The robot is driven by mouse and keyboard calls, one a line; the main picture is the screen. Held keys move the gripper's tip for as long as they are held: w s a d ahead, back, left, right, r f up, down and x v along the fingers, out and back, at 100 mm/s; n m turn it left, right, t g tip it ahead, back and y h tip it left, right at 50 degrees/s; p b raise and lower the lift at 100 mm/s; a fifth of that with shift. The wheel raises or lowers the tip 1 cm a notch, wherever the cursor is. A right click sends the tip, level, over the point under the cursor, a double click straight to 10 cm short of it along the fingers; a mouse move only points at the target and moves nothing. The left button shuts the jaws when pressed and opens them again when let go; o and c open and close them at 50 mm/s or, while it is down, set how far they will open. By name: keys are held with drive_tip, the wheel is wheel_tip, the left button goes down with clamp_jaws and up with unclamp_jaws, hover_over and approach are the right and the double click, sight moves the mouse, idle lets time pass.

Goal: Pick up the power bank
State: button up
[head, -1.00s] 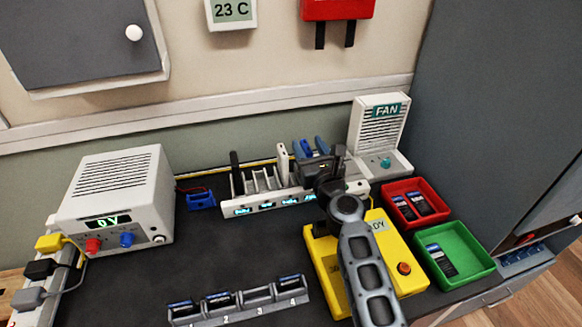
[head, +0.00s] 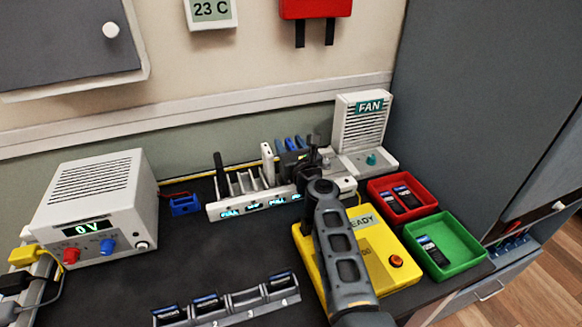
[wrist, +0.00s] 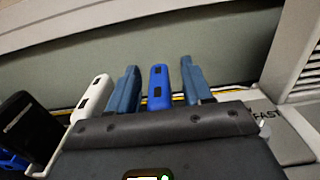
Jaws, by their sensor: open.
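A bright blue power bank (wrist: 158,90) stands upright in the white charging rack (head: 235,210). In the wrist view it is between the two blue-grey fingers of my gripper (wrist: 160,88), with a gap on each side. My gripper is open and not closed on it. In the head view my gripper (head: 291,145) is at the rack's right part, and my wrist hides much of that part. A white upright device (wrist: 92,98) stands just left of the left finger. A black one (wrist: 30,125) is farther left.
The fan (head: 361,122) stands right of the rack. The yellow tester (head: 375,262) lies under my arm, with a red bin (head: 425,208) and a green bin (head: 468,262) beside it. A power supply (head: 95,205) is at left.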

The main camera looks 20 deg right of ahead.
drive_tip(key=shift+w, duration=0.3)
clamp_jaws()
idle(0.3)
